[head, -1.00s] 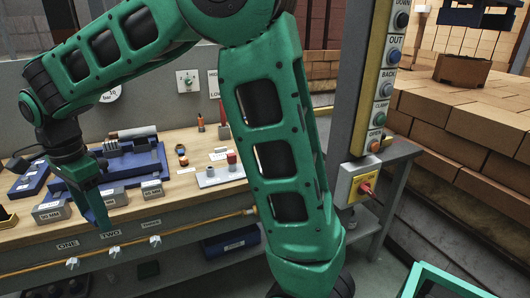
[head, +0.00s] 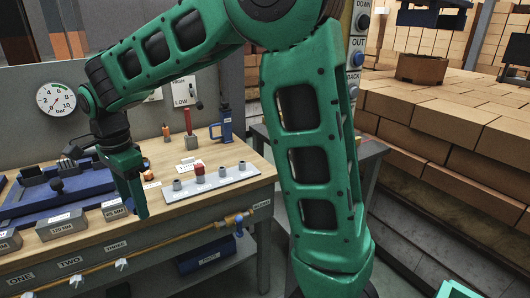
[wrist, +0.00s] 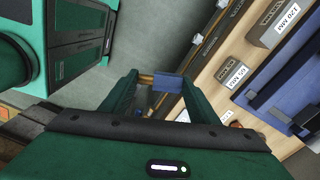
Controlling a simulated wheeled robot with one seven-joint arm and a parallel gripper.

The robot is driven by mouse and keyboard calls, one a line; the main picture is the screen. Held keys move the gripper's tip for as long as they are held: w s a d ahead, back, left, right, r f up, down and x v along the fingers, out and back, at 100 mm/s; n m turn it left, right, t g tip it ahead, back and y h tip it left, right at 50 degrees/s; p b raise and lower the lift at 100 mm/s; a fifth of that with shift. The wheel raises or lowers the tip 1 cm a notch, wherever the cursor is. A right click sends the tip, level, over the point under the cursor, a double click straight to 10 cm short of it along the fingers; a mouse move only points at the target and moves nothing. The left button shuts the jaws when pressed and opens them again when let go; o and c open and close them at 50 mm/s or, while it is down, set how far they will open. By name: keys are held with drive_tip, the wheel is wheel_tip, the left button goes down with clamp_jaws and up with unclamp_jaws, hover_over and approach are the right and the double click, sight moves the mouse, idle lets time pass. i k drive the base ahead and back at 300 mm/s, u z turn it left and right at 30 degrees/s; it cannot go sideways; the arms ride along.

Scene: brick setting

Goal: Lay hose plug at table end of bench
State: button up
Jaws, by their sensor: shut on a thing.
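My gripper (head: 138,212) hangs with its fingers pointing down at the front edge of the bench (head: 215,205), right of the block row. In the wrist view my gripper (wrist: 158,88) is shut on a small blue piece with a yellow-brown part, which I take as the hose plug (wrist: 168,83). It lies across the fingertips, with the grey floor and bench front behind it. The plug is hidden behind the fingers in the head view. The bench's right end lies to the right of my gripper.
Grey labelled blocks (head: 62,225) line the front. A yellow pipe with a blue handle (head: 238,225) runs along the front face. Stacked bricks (head: 440,115) stand right.

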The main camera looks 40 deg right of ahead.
sight(240, 153)
drive_tip(key=z, duration=0.75)
drive_tip(key=i, duration=1)
